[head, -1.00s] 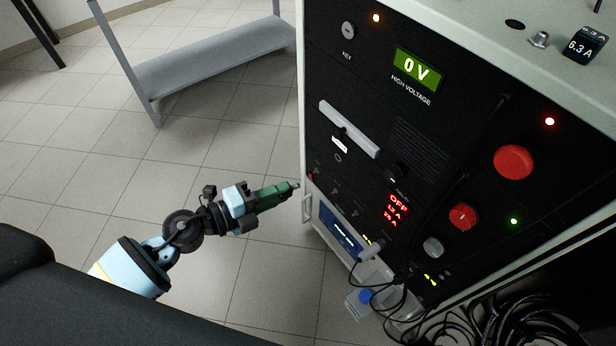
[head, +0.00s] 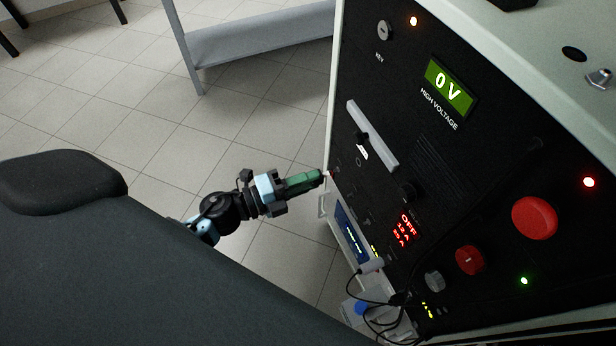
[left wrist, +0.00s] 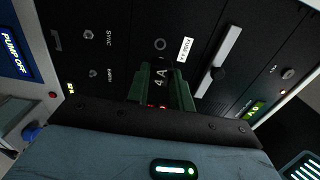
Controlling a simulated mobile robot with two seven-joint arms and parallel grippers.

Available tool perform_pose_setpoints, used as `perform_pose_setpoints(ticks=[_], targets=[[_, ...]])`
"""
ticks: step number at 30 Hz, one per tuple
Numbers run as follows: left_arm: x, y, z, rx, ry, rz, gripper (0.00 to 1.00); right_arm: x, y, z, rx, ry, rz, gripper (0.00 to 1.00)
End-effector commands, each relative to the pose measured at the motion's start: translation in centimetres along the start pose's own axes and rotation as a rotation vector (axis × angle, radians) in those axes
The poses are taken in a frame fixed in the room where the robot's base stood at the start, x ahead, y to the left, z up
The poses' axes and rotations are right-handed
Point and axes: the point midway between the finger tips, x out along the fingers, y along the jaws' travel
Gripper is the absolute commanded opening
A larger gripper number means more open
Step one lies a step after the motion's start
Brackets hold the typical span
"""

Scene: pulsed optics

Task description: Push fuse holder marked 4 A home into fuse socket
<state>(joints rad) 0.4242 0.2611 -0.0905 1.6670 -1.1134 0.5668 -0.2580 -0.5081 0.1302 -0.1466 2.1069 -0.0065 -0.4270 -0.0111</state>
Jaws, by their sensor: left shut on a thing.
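My left gripper (head: 316,178) is shut on the fuse holder at the left edge of the black panel in the head view. The left wrist view shows the green fingers around the fuse holder (left wrist: 161,77), whose dark face carries a "4 A" mark. In the head view only a small pale tip (head: 326,173) shows past the fingers. The round fuse socket (head: 359,162) is on the panel beside a white label (head: 362,150), right of the fingertips and apart from them. The socket also shows in the left wrist view (left wrist: 160,44). My right gripper is out of view.
Cables (head: 375,292) hang lower down. Open floor lies left of the cabinet.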

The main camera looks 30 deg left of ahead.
Motion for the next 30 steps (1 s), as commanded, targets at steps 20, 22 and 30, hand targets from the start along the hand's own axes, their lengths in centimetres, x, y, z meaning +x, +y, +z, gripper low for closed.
perform_pose_setpoints(ticks=[20, 22, 30], targets=[[4.8, 0.0, 0.1, 0.000, 0.002, -0.001, 0.00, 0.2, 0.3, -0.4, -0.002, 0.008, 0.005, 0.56], [5.1, 0.0, 0.1, 0.000, 0.001, 0.000, 0.00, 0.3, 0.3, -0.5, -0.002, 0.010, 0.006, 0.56], [5.6, 0.0, 0.1, 0.001, 0.002, 0.000, 0.00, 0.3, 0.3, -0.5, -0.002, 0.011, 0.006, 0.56]])
